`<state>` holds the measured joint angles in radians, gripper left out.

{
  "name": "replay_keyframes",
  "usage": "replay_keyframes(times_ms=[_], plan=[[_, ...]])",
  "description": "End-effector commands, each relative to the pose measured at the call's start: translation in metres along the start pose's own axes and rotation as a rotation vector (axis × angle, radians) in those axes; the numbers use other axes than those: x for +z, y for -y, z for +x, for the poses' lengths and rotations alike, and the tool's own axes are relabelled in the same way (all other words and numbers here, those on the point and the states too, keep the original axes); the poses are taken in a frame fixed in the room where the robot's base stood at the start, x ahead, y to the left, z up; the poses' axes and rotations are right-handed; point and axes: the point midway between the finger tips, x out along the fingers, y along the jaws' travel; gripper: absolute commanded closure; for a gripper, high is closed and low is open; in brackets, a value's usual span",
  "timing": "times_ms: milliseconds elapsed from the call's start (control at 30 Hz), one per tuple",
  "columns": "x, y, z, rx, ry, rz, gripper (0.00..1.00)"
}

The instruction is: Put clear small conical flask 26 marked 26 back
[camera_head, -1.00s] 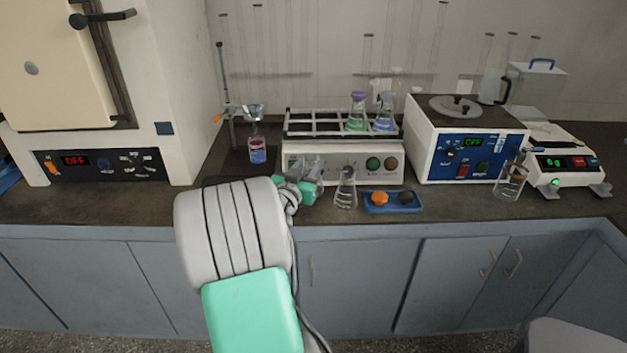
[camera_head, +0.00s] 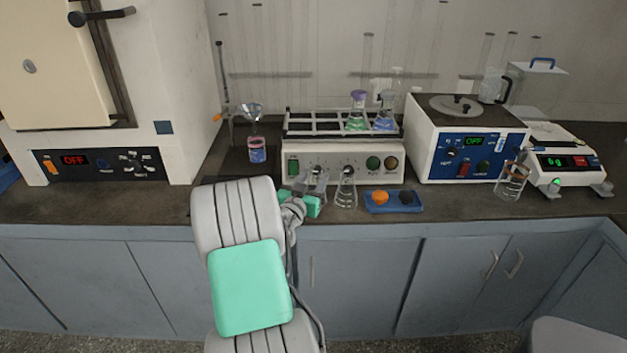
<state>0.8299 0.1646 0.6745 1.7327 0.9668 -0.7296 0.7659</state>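A clear conical flask (camera_head: 346,190) stands upright on the bench in front of the shaker; I cannot read a number on it. My gripper (camera_head: 318,184) is low over the bench just left of that flask, in front of the shaker's control panel. Something pale and clear shows at its fingers, but I cannot tell whether it is the fingers or a held flask. The shaker (camera_head: 330,160) carries a rack (camera_head: 313,125) with open slots at its left. Two flasks with coloured liquid, green (camera_head: 356,120) and blue (camera_head: 384,122), stand at the rack's right.
A blue tray (camera_head: 394,208) with an orange and a dark item lies right of the clear flask. A stand with a funnel (camera_head: 251,111) over a beaker (camera_head: 257,152) is at left.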

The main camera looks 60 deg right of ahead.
Motion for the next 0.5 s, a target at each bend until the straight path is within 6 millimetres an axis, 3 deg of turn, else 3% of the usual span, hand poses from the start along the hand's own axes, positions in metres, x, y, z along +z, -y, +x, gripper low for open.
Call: replay_keyframes(times_ms=[100,400,500], plan=[[0.000,0.000,0.000,0.000,0.000,0.000,0.44],[-0.006,0.000,0.000,0.000,0.000,0.000,0.44],[-0.001,0.002,-0.016,-0.003,0.001,-0.001,0.44]])
